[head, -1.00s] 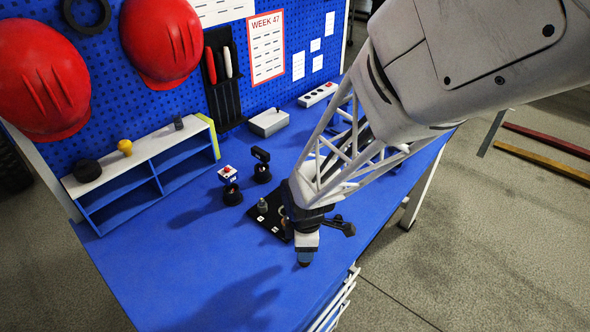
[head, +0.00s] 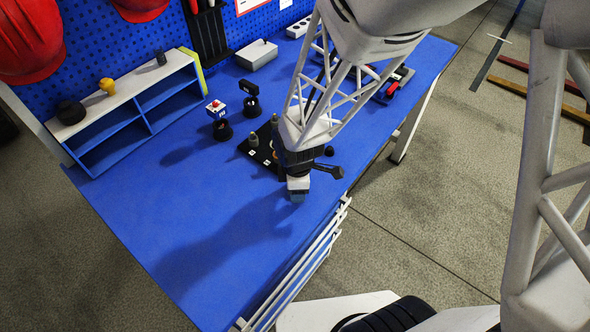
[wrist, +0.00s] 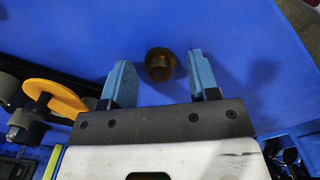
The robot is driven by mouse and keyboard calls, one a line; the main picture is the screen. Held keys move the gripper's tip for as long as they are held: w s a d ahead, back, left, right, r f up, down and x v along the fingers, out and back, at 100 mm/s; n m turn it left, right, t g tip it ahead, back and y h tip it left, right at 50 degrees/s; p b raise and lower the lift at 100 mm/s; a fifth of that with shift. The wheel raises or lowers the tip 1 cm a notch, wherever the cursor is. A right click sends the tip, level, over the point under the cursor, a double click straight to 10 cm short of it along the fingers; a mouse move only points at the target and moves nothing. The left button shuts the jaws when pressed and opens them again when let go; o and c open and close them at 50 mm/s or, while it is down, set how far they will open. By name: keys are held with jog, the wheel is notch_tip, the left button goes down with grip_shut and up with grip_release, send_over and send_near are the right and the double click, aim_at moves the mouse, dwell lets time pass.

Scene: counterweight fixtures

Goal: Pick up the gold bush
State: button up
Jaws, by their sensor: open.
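A dark gold, flanged bush (wrist: 160,64) stands on the blue bench in the wrist view. It lies between the lines of my two fingers, near the level of their tips. My gripper (wrist: 160,78) is open, with a blue finger on each side and nothing held. In the head view my gripper (head: 298,196) points down over the bench, just in front of a black fixture board (head: 262,157). The bush cannot be made out there, probably hidden by the gripper.
An orange-yellow disc (wrist: 56,96) on a fixture is close to my left finger in the wrist view. Two small stands (head: 221,130) (head: 252,107) are behind the board. A shelf (head: 125,110) carries a yellow knob-like piece (head: 107,86). The bench's front left is clear.

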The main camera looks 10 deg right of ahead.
grip_shut()
dwell(0.4)
jog(key=shift+r, duration=0.85)
notch_tip(320, 180, up, 2)
jog(key=shift+r, duration=0.1)
jog(key=s+d+r, duration=0.1)
jog(key=s+d, duration=0.3)
jog(key=s, duration=1.1)
jog(key=shift+s+d, duration=0.15)
jog(key=shift+s, duration=0.05)
